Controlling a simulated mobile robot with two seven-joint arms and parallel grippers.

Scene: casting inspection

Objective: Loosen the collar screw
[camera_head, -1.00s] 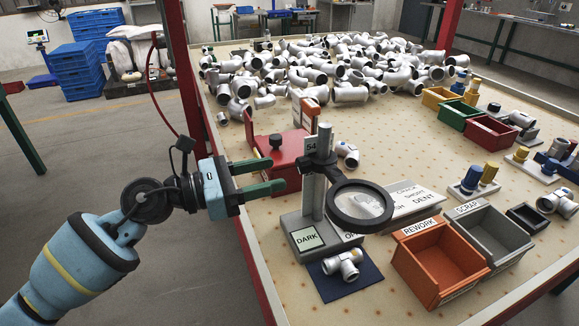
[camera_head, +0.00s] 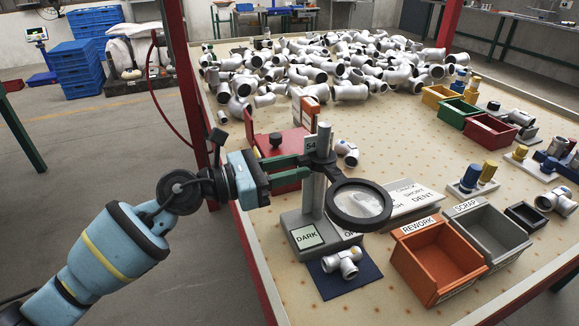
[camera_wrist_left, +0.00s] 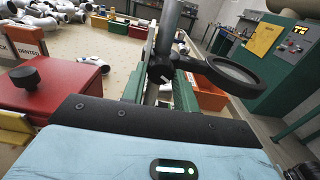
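The magnifier stand has a grey post (camera_head: 313,195) and a black collar (camera_head: 319,159), with a round black-rimmed lens (camera_head: 359,204) on an arm. In the left wrist view the collar's dark knob screw (camera_wrist_left: 160,72) shows between my fingers, with the lens (camera_wrist_left: 236,77) to the right. My left gripper (camera_head: 303,168) reaches the post from the left at collar height. Its two green fingers are apart, one on each side of the screw; I see no clear contact. The fingers hide the screw in the head view. My right gripper is not in view.
A red block (camera_head: 268,145) with a black knob stands close behind my left gripper. A white fitting (camera_head: 343,261) lies on the blue mat (camera_head: 335,285) below the lens. The orange rework bin (camera_head: 440,260) and grey scrap bin (camera_head: 490,235) stand to the right.

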